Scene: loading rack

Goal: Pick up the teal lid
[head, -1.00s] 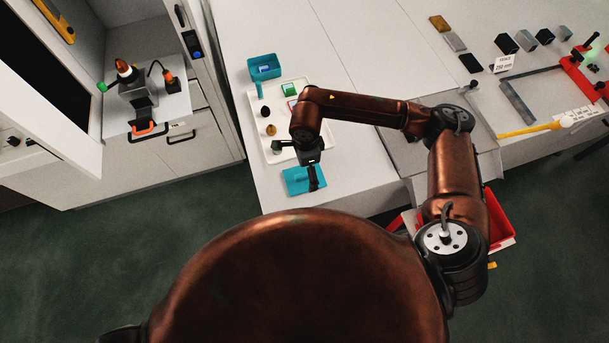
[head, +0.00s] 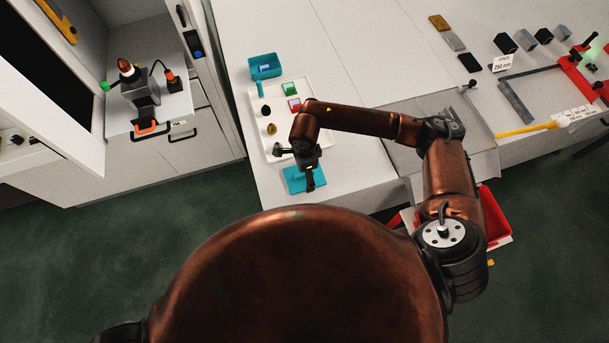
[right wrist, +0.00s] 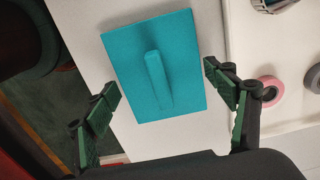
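The teal lid (head: 296,181) lies on the pale table near its front edge, below the white tray. In the right wrist view the teal lid (right wrist: 140,88) is a flat rectangle with a raised bar handle (right wrist: 158,80) along its middle. My right gripper (head: 310,184) is over the lid and hides part of it in the head view. In the right wrist view my right gripper (right wrist: 166,102) is open, one finger on each side of the lid, with nothing between the pads that I can see held. My left gripper is not in view.
A white tray (head: 257,125) holds small green, red and dark items. A teal open box (head: 265,66) stands behind it. A drawer unit (head: 160,112) with tools stands at left. Black and grey blocks lie at the far right. The table's middle is clear.

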